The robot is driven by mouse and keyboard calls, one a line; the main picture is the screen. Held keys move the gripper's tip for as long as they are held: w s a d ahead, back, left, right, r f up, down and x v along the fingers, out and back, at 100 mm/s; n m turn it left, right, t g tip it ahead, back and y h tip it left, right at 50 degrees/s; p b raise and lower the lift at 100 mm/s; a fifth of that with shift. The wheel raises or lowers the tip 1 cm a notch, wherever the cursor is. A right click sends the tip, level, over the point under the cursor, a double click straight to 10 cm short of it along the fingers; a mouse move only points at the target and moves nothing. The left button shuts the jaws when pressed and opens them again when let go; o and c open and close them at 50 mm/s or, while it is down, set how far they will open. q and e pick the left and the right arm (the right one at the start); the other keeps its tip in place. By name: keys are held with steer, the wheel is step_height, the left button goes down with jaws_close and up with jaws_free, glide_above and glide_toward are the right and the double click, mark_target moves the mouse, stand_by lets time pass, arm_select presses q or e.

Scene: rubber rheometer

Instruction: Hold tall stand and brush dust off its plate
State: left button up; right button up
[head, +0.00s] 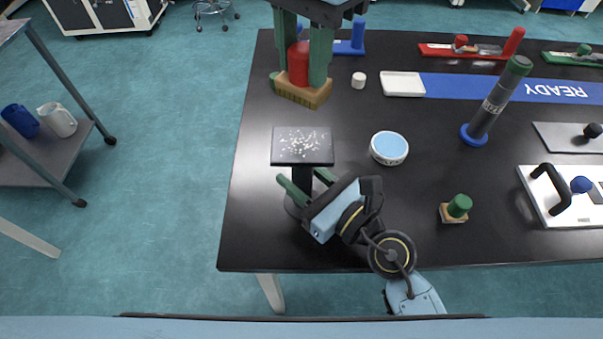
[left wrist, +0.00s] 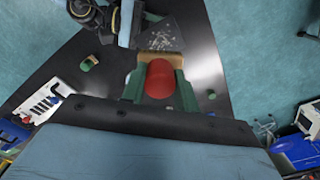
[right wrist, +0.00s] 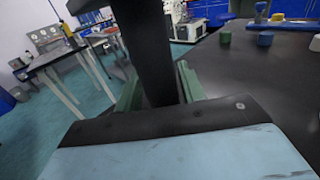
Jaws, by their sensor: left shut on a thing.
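The tall stand has a square black plate (head: 280,158) on a dark post, with white dust specks (head: 300,143) spread over it. My left gripper (head: 303,72) is shut on the red handle (head: 299,62) of a brush with a wooden block (head: 305,96). The brush is behind the plate, apart from it. In the left wrist view, the red handle (left wrist: 160,80) is between the fingers and the dusty plate (left wrist: 175,32) lies beyond. My right gripper (head: 308,183) is open around the stand's post, below the plate. In the right wrist view, the post (right wrist: 146,45) stands between the fingers.
A round blue-topped dish (head: 389,147) and a green-knobbed wooden piece (head: 457,208) are right of the stand. A grey cylinder (head: 495,100) leans on a blue base. A white tray (head: 402,84) and small white cap (head: 358,80) are behind. The table's left edge is near the stand.

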steer(key=c, duration=0.7)
steer(key=shift+c, duration=0.2)
